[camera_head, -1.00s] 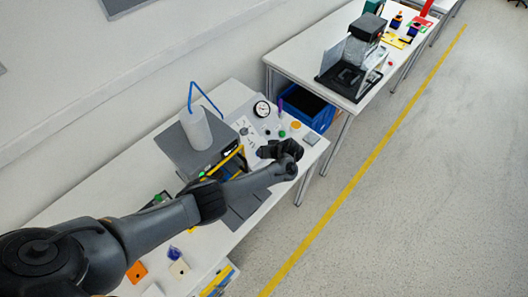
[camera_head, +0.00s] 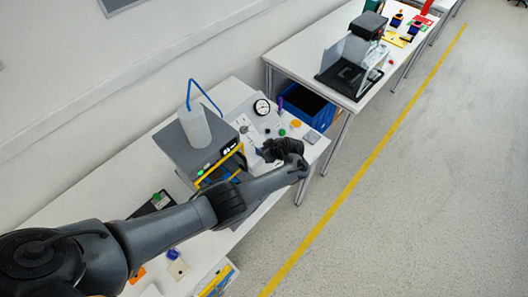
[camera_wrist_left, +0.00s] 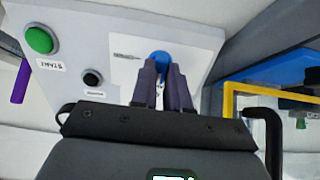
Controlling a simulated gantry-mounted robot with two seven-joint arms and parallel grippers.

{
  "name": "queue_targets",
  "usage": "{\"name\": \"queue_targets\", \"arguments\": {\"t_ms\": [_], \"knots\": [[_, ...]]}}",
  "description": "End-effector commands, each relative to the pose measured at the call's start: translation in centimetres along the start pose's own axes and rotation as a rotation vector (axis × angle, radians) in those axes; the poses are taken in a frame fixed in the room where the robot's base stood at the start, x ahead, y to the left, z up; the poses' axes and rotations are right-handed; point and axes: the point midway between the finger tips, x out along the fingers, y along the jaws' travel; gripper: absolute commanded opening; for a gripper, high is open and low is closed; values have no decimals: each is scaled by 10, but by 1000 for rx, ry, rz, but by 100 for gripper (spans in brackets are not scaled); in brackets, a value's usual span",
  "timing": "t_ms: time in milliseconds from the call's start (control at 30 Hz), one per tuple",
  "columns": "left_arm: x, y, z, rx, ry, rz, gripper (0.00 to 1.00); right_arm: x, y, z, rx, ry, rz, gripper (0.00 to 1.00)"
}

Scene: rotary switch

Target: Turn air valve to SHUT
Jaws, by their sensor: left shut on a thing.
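The air valve is a blue knob (camera_wrist_left: 160,57) on the light grey panel (camera_wrist_left: 200,40) in the left wrist view. My left gripper (camera_wrist_left: 161,74) has its two dark fingers on either side of this knob and is shut on it. The fingers cover much of the knob, so its exact setting cannot be read. In the head view, my left gripper (camera_head: 260,153) is at the grey panel (camera_head: 241,121), and my own arm hides part of it. My right gripper is not in view.
The panel also carries a green button (camera_wrist_left: 39,40), a black knob (camera_wrist_left: 92,78) and a round gauge (camera_head: 262,107). A blue crate (camera_head: 307,108) stands between the tables.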

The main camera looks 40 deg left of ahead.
Motion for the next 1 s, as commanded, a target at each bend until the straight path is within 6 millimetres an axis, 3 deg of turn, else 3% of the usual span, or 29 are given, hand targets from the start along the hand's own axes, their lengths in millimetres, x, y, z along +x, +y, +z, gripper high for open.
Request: {"name": "queue_targets", "arguments": {"t_ms": [467, 500, 667, 1000], "knots": [[0, 0, 0, -18, 0, -1, 0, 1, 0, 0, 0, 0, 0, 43], [0, 0, 0, -18, 0, -1, 16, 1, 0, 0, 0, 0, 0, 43], [0, 0, 0, -17, 0, -1, 40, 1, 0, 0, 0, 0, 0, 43], [-3, 0, 0, -15, 0, 1, 40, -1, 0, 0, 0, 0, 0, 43]]}}
